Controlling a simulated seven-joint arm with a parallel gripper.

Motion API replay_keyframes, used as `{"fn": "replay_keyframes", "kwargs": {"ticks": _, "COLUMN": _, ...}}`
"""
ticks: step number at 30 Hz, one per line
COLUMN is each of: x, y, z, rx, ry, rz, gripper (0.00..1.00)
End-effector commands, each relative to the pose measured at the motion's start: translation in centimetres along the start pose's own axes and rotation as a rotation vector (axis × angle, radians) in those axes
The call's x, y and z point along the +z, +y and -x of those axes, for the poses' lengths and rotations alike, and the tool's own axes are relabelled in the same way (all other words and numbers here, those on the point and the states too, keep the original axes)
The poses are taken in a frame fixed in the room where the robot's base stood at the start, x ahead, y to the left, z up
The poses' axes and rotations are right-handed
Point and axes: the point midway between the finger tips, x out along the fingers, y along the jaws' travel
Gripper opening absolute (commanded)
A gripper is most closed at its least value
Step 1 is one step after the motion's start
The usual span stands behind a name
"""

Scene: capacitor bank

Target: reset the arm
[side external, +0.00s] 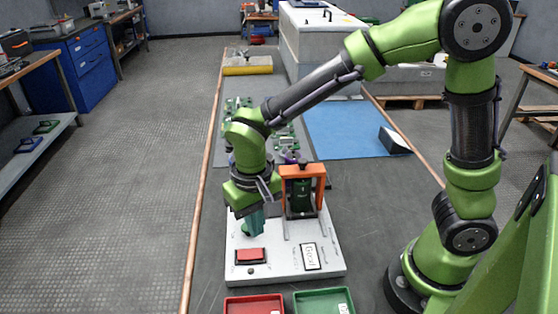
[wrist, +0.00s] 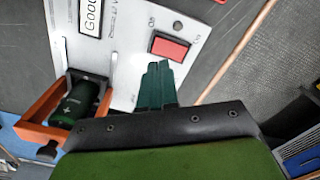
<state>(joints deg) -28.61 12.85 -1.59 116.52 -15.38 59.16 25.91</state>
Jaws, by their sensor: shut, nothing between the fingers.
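My gripper (side external: 252,230) points down over the left part of the white test board (side external: 328,262), behind the red button (side external: 250,255). Its teal fingers are together with nothing between them, and in the wrist view the fingertips (wrist: 158,66) show close to the red button (wrist: 169,47). I cannot tell whether they touch the board. A dark green capacitor (side external: 301,196) stands inside the orange frame (side external: 289,172) at the board's right rear, right of my gripper. In the wrist view the capacitor (wrist: 75,103) is apart from the fingers. A white label plate (side external: 309,256) lies at the board's front right.
A red bin (side external: 240,306) and a green bin (side external: 323,302) sit in front of the board. Green circuit parts (side external: 285,139) and a blue mat (side external: 345,130) lie behind it. A dark wedge-shaped block (side external: 394,141) stands at the mat's right edge.

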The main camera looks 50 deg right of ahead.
Motion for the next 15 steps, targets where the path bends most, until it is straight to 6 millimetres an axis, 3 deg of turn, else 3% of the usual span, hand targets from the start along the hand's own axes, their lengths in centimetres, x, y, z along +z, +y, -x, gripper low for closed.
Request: {"fn": "replay_keyframes", "kwargs": {"ticks": 15, "x": 0.34, "y": 0.08, "z": 0.11, "rx": -0.004, "ry": -0.008, "rz": 0.054, "gripper": 0.00}}
